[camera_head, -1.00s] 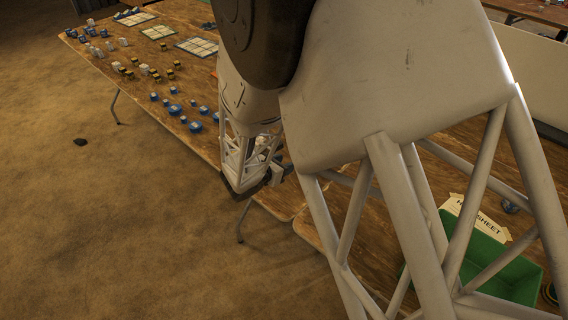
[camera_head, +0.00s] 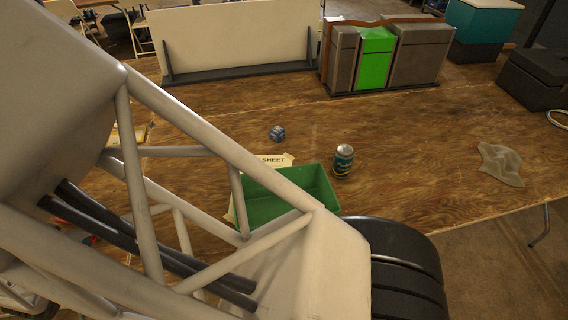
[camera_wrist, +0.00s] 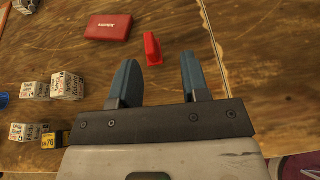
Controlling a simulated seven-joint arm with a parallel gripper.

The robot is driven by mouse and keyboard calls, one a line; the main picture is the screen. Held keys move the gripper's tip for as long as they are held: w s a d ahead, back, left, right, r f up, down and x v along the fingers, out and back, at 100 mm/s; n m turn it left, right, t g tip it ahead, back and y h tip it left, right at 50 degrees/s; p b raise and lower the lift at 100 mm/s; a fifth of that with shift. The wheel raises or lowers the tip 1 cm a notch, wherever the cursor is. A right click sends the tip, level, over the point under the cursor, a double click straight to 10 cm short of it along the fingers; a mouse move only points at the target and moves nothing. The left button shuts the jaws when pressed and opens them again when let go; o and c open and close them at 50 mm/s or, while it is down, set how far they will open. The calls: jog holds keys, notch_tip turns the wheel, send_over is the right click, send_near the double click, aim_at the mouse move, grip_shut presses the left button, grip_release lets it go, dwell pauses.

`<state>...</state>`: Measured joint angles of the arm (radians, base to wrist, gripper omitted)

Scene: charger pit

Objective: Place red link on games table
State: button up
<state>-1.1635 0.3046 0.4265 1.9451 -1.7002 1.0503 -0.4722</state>
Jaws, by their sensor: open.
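A small upright red piece (camera_wrist: 152,46), which looks like the red link, stands on the wooden tabletop in the wrist view. My gripper (camera_wrist: 158,60) is open above the table, its two blue fingers apart. The red piece shows between and just beyond the fingertips, and I see no grip on it. A flat red box (camera_wrist: 109,28) with white lettering lies to its left. In the head view my arm hides much of the left side, and neither the gripper nor the red piece is clear there. I cannot tell which surface is the games table.
White printed cubes (camera_wrist: 67,86) and a yellow-black block (camera_wrist: 54,139) sit left of my gripper. A table seam runs to its right. In the head view, a green bin (camera_head: 318,183), a can (camera_head: 343,161), a blue cube (camera_head: 277,133) and a cloth (camera_head: 501,165) lie on wood (camera_head: 420,130).

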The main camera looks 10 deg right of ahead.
jog(key=w+d+r+m+g+h, duration=0.1)
jog(key=w+d+r+m+h, duration=0.2)
jog(key=d, duration=0.4)
jog(key=w+d+r+m+g, duration=0.1)
jog(key=w+d+r+m, duration=0.2)
jog(key=d+r, duration=0.3)
jog(key=w+d+r+m+g+h, duration=0.1)
jog(key=w+d+r+m+h, duration=0.15)
jog(key=d, duration=0.45)
jog(key=d+r+m+g, duration=0.2)
jog(key=d+r+m, duration=0.2)
jog(key=d, duration=0.5)
jog(key=d+r+m+g, duration=0.2)
jog(key=d+r+m, duration=0.15)
jog(key=d, duration=0.55)
jog(key=s+d+r+m+g+y, duration=0.2)
jog(key=s+d+r+m+y, duration=0.1)
jog(key=s+d+m, duration=0.6)
jog(key=s+d+r+m+g+y, duration=0.1)
jog(key=s+d+r+m+y, duration=0.2)
jog(key=s+d+r+m, duration=0.3)
jog(key=s+d+m, duration=0.4)
jog(key=s+d, duration=0.3)
jog(key=d, duration=0.2)
jog(key=shift+s+d+g, duration=0.25)
jog(key=shift+d+g, duration=0.1)
jog(key=shift+g, duration=0.05)
